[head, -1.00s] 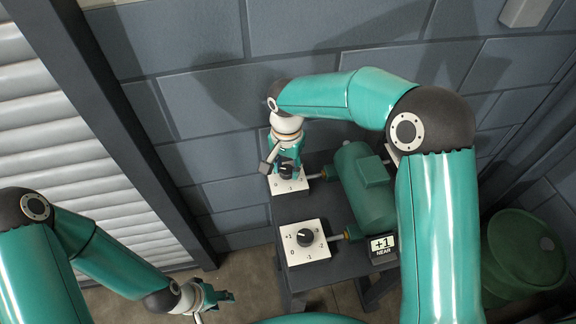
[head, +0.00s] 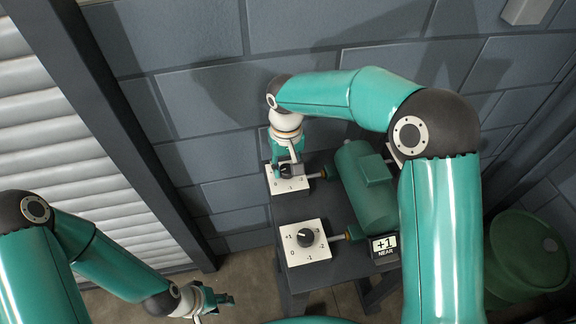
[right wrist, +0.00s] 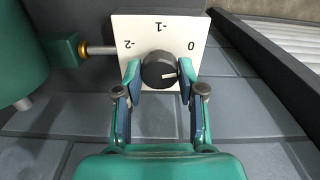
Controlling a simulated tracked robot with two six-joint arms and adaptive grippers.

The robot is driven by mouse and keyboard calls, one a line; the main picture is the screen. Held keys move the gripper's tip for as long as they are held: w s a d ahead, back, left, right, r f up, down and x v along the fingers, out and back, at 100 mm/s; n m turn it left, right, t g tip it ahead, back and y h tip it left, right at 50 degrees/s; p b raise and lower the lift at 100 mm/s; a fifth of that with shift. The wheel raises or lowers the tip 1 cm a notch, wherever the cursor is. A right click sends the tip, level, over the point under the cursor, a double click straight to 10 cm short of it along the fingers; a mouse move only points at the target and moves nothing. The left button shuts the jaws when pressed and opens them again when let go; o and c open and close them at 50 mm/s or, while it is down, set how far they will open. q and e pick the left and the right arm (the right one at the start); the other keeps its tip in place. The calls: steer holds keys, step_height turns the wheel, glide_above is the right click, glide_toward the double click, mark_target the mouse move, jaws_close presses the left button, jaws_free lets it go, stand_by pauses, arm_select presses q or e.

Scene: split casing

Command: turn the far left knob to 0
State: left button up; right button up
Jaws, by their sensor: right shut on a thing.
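The far left knob (right wrist: 157,71) is round and black on a white plate (right wrist: 176,28) marked -2, -1 and 0. In the right wrist view its white pointer points right and slightly down, below the 0 mark. My right gripper (right wrist: 159,76) is shut on this knob, one finger on each side. In the head view the right gripper (head: 287,166) covers much of the knob, and part of its plate (head: 298,184) shows below. My left gripper (head: 213,299) hangs at the lower left, away from the knobs; its fingers are too small to judge.
A near knob (head: 305,237) on its own white plate sits in front. A green casing (head: 366,188) stands right of both plates on a dark table (head: 328,280). A small sign (head: 384,246) reads +1 NEAR. A green barrel (head: 527,250) stands at right.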

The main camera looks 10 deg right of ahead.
mark_target(287, 168)
steer(key=shift+n, duration=1.6)
steer(key=o, duration=1.1)
steer(key=shift+o, duration=0.2)
steer(key=shift+r, duration=0.1)
step_height(287, 168, up, 12)
